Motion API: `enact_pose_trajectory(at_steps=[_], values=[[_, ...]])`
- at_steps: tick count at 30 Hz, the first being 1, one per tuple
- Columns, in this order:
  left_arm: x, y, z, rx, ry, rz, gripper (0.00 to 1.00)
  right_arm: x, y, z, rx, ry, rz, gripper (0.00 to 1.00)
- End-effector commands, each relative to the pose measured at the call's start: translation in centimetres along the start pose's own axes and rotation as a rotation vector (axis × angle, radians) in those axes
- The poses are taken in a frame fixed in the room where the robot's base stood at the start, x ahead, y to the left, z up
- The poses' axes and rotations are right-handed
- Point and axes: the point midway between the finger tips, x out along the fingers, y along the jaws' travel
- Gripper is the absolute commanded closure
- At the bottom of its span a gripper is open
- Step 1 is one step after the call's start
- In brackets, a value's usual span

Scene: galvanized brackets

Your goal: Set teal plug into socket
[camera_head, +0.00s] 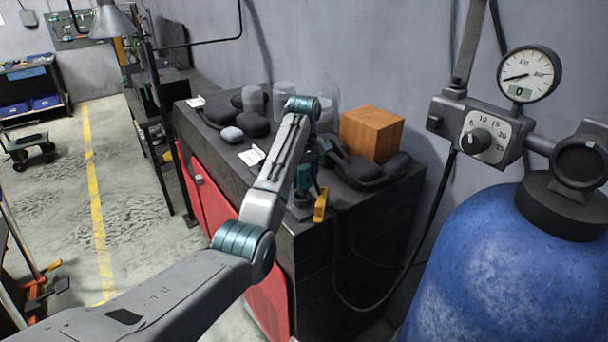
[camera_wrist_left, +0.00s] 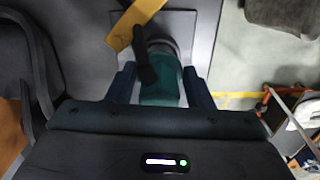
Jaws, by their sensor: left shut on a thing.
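My left gripper (camera_head: 305,180) is over the front right part of the dark cabinet top, pointing down. It is shut on the teal plug (camera_wrist_left: 162,88), which sits between its two fingers in the left wrist view. The plug also shows small in the head view (camera_head: 303,176). A grey square plate (camera_wrist_left: 203,32), apparently the socket's base, lies beyond the plug's end. A yellow lever (camera_wrist_left: 133,22) with a black part crosses in front of it. The lever hangs by the cabinet edge in the head view (camera_head: 320,205). I cannot tell how far the plug is in. My right gripper is out of view.
The dark cabinet (camera_head: 340,245) has red doors. A wooden block (camera_head: 372,134) and dark rounded pieces (camera_head: 355,165) stand close right of the gripper. Clear jars stand behind. A blue tank (camera_head: 500,270) with a gauge (camera_head: 528,75) stands at right, and a black hose hangs between.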

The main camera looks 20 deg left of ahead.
Motion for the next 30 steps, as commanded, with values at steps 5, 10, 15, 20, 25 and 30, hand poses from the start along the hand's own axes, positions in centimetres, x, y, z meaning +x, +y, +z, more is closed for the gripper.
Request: enact_pose_trajectory(at_steps=[5,10,15,20,25,30], values=[[0.6,0.0,0.0,0.0,0.0,0.0,0.83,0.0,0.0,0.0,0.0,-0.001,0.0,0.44],[1.2,0.0,0.0,0.0,0.0,0.0,0.83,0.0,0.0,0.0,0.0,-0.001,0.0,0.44],[1.9,0.0,0.0,0.0,0.0,0.0,0.83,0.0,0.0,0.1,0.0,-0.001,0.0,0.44],[2.4,0.0,0.0,0.0,0.0,-0.001,0.83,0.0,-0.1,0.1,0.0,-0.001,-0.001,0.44],[3.0,0.0,0.0,0.0,0.0,0.0,0.83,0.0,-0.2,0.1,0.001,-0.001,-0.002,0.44],[3.1,0.0,0.0,0.0,0.001,0.001,0.3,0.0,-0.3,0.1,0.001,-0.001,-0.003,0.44]])
